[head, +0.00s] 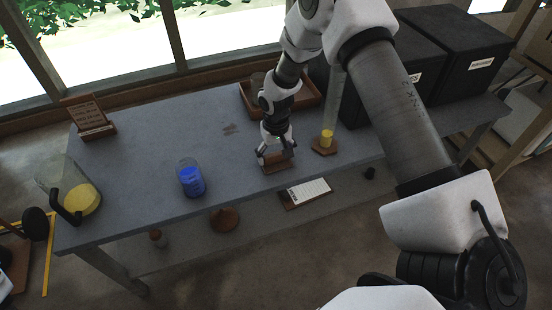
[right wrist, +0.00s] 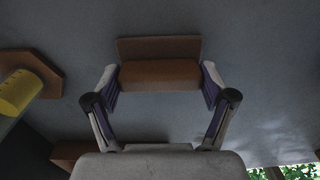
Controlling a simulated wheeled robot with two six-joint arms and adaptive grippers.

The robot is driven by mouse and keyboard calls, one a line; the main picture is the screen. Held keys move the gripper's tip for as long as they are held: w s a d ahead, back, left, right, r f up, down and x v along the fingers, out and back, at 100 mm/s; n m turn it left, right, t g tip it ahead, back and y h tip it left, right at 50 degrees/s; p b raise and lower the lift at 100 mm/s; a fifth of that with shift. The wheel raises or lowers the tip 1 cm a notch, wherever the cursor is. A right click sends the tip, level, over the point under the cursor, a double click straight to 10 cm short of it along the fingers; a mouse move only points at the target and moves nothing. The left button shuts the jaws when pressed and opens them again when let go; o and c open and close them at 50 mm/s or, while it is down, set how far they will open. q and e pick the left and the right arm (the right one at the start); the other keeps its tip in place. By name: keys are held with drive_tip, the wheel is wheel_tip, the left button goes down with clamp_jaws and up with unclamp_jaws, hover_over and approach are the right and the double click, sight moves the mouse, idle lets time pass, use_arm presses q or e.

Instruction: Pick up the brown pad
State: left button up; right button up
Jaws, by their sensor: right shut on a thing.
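The brown pad (head: 276,165) is a small block near the front edge of the grey table, below my right gripper (head: 277,157). My right gripper points down and is shut on the pad, with one finger at each end. In the right wrist view the pad (right wrist: 160,74) lies between the two fingers of my right gripper (right wrist: 160,84). It shows a lighter brown face and a darker strip behind it. I cannot tell whether the pad is clear of the table.
A cylinder with yellow liquid (head: 327,138) stands close to the right. A blue beaker (head: 190,179) and a yellow-filled flask (head: 80,198) stand to the left on the grey table (head: 140,165). A brown tray (head: 310,98) and black boxes (head: 462,48) are behind.

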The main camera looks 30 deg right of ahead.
sight(276, 154)
drive_tip(key=shift+r, duration=0.7)
wheel_tip(276, 154, up, 2)
drive_tip(key=shift+r+p, duration=0.25)
drive_tip(key=shift+p, duration=0.25)
drive_tip(key=s+a+r, duration=0.1)
drive_tip(key=s+a, duration=0.7)
drive_tip(key=s, duration=0.5)
drive_tip(key=shift+s+a, duration=0.2)
drive_tip(key=shift+s, duration=0.15)
drive_tip(key=o, duration=0.6)
drive_tip(key=c, duration=0.3)
drive_tip(key=shift+c, duration=0.2)
